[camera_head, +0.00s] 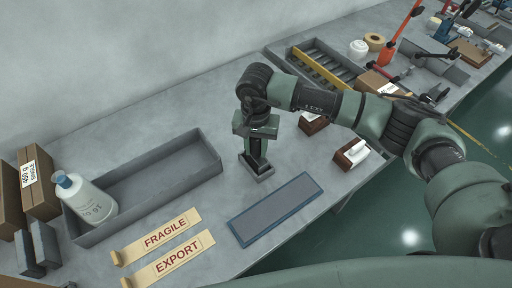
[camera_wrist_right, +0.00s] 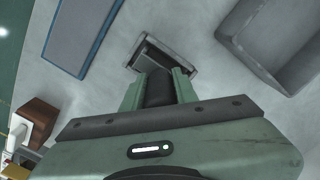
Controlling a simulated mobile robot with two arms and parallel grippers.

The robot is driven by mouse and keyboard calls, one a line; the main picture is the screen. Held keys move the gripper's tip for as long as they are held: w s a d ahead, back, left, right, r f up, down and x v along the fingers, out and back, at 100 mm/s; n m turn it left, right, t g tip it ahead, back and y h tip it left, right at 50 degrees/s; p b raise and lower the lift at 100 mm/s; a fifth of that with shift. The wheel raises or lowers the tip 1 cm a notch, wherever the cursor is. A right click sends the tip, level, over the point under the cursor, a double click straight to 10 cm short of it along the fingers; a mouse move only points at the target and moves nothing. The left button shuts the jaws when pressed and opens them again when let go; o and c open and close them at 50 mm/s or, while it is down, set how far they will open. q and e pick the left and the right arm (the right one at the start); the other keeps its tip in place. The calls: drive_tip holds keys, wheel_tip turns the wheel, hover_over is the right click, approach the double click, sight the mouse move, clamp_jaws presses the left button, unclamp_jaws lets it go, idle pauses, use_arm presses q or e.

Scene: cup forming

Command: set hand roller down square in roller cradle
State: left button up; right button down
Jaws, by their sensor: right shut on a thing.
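My right gripper (camera_head: 257,142) points down and is shut on the dark hand roller (camera_wrist_right: 158,90). The roller's dark handle stands between the green fingers, and its lower end reaches the small grey roller cradle (camera_head: 264,177). In the right wrist view the cradle (camera_wrist_right: 186,50) is a grey open frame just past the fingertips (camera_wrist_right: 158,82), with dark roller parts inside its outline. The roller looks close to upright. I cannot tell whether it rests on the cradle floor or sits square. My left gripper is not in view.
A blue-edged flat pad (camera_head: 276,208) lies in front of the cradle. A grey tray (camera_head: 213,160) with a white bottle (camera_head: 88,197) is on the left. FRAGILE (camera_head: 165,234) and EXPORT (camera_head: 178,258) strips lie in front. White-handled brown blocks (camera_head: 350,154) stand right, near the edge.

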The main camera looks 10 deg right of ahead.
drive_tip(key=shift+f, duration=0.15)
idle(0.6)
drive_tip(key=c, duration=1)
unclamp_jaws()
drive_tip(key=shift+b, duration=0.3)
wheel_tip(320, 180, up, 7)
drive_tip(key=shift+b, duration=1)
drive_tip(key=shift+r, duration=0.45)
drive_tip(key=shift+s+f, duration=0.1)
